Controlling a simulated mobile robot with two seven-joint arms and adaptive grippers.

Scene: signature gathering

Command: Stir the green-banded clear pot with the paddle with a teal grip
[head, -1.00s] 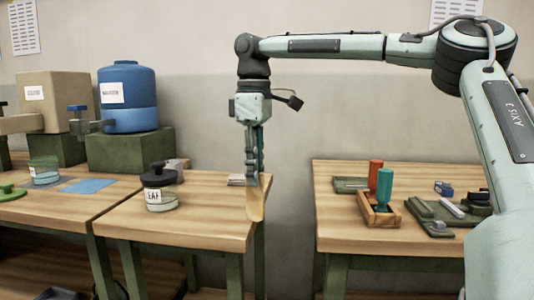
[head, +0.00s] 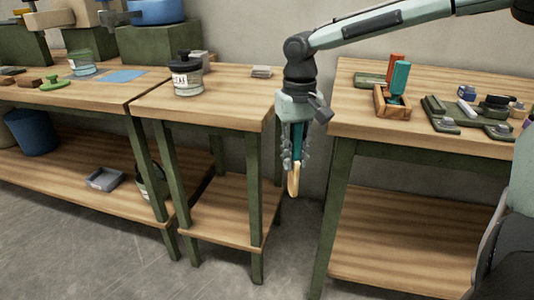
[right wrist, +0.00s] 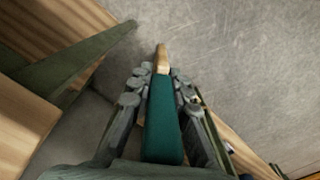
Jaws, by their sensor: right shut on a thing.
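My right gripper (head: 296,150) is shut on the teal grip of a paddle (head: 293,182). It hangs upright over the gap between the middle and right tables, with the pale wooden end pointing down. In the right wrist view the teal grip (right wrist: 163,125) lies between the fingers, and the wooden end (right wrist: 162,58) sticks out beyond them over the floor. A clear pot with a green band (head: 82,65) stands on the left table, far left of the paddle. My left gripper is out of view.
A black-lidded labelled jar (head: 187,77) stands on the middle table (head: 235,90). On the right table, a wooden rack (head: 391,107) holds red and teal handled tools. A blue mat (head: 122,76) and a green object (head: 52,83) lie near the pot.

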